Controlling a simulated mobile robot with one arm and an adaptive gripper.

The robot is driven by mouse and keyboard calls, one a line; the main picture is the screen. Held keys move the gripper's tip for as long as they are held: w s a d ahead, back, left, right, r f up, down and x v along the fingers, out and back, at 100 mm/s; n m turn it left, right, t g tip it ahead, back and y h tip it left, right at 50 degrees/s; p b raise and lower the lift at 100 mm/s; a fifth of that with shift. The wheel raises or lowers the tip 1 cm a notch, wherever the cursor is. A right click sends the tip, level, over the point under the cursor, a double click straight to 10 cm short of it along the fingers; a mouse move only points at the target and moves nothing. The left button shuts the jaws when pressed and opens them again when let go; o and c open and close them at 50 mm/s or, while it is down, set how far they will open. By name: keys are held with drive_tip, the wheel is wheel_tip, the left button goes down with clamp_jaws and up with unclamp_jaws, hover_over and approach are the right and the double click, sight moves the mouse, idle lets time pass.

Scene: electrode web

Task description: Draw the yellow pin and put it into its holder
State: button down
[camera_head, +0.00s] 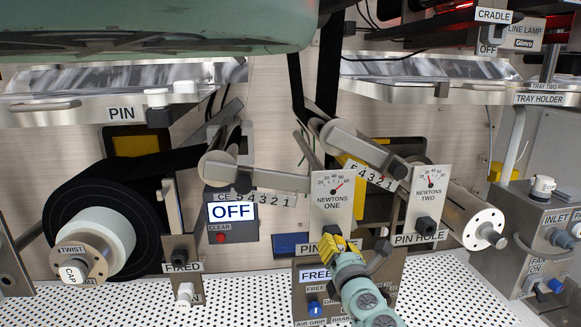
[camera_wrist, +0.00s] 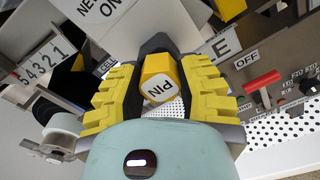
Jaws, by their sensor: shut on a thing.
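My gripper (camera_head: 338,247) is at the lower middle of the head view, just below the NEWTONS ONE plate (camera_head: 332,205). In the wrist view, its ribbed yellow fingers (camera_wrist: 158,88) are shut on the yellow pin (camera_wrist: 159,76), whose pale end face reads PIN. Whether the pin's far end is in a hole cannot be told. The gripper partly covers the label below the plate. A PIN label (camera_head: 122,114) is at the upper left, beside a black block (camera_head: 159,117) with a white top; I cannot tell whether this is the holder.
The NEWTONS TWO plate (camera_head: 428,193) with its PIN HOLE label (camera_head: 419,239) stands to the right. Metal roller arms (camera_head: 365,148) lie above the gripper. A black web roll (camera_head: 85,225) is at left. The perforated deck (camera_head: 245,290) has open room left of centre.

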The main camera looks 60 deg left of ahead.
drive_tip(key=shift+s+a, duration=0.1)
drive_tip(key=shift+a, duration=0.15)
drive_tip(key=c, duration=1.1)
unclamp_jaws()
drive_tip(key=o, duration=0.5)
drive_tip(key=shift+a, duration=0.1)
drive_tip(key=v, duration=0.9)
drive_tip(key=shift+w, duration=0.2)
